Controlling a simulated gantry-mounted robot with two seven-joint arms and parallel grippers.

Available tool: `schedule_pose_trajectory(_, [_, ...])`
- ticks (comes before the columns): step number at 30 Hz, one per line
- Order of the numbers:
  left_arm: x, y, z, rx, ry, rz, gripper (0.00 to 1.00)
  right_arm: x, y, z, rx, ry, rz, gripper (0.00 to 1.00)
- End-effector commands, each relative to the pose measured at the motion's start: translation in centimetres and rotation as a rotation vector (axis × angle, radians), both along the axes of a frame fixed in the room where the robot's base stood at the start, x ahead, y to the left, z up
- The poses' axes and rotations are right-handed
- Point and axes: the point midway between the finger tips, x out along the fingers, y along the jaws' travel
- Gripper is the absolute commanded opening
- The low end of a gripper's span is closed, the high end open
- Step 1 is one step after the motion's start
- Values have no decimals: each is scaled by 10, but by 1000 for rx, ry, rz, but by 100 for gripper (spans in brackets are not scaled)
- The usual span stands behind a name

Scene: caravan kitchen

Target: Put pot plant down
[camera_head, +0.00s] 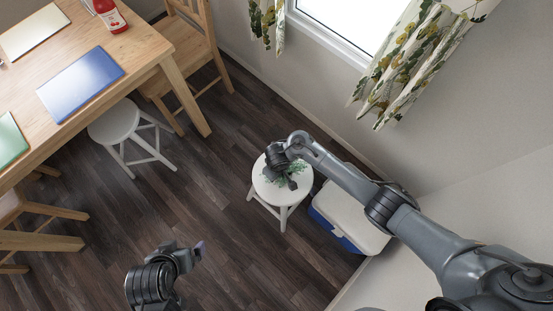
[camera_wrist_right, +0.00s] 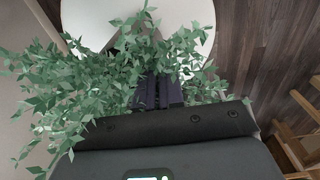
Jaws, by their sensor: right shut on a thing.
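The pot plant (camera_wrist_right: 85,85) fills much of the right wrist view with green leaves; its pot is hidden by leaves and gripper. In the head view only some of its leaves (camera_head: 299,168) show, over a white round stool (camera_head: 264,186). The stool's pale top also shows in the right wrist view (camera_wrist_right: 90,15). My right gripper (camera_head: 290,180) is shut on the pot plant, above the stool top. I cannot tell whether the pot touches the stool. My left gripper (camera_head: 199,250) is low in the head view, away from the plant; its jaw opening is unclear.
A blue and white cool box (camera_head: 352,218) stands right of the stool, beneath my right arm. A second white stool (camera_head: 114,122) stands by the wooden table (camera_head: 150,45), which holds mats and a red bottle (camera_head: 110,14). Dark floor (camera_head: 215,210) is clear between.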

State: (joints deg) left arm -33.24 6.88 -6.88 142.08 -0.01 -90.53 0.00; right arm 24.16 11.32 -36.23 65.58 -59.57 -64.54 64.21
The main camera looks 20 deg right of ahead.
Motion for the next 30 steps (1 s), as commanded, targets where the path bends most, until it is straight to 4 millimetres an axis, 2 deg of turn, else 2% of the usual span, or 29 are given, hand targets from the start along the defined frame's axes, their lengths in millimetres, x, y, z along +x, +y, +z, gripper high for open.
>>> schedule_pose_trajectory(2, [0, 0, 0, 0, 0, 0, 100, 1, 0, 0, 0, -1, 0, 0])
schedule_pose_trajectory(3, [0, 0, -1, 0, 0, 0, 100, 0, 0, -2, 0, 1, 0, 9])
schedule_pose_trajectory(8, [0, 0, 0, 0, 0, 0, 100, 0, 0, -1, 0, 1, 0, 33])
schedule_pose_trajectory(16, [0, 0, 0, 0, 0, 0, 100, 0, 0, -1, 0, 0, 0, 33])
schedule_pose_trajectory(20, [0, 0, 4, 0, 0, 0, 100, 0, 0, 6, 0, -1, 0, 33])
schedule_pose_trajectory(23, [0, 0, 11, 0, 0, 0, 100, -1, 0, 17, 1, 0, -1, 33])
schedule_pose_trajectory(30, [0, 0, 36, 0, 0, 0, 100, -3, 1, 62, 4, -1, 0, 33])
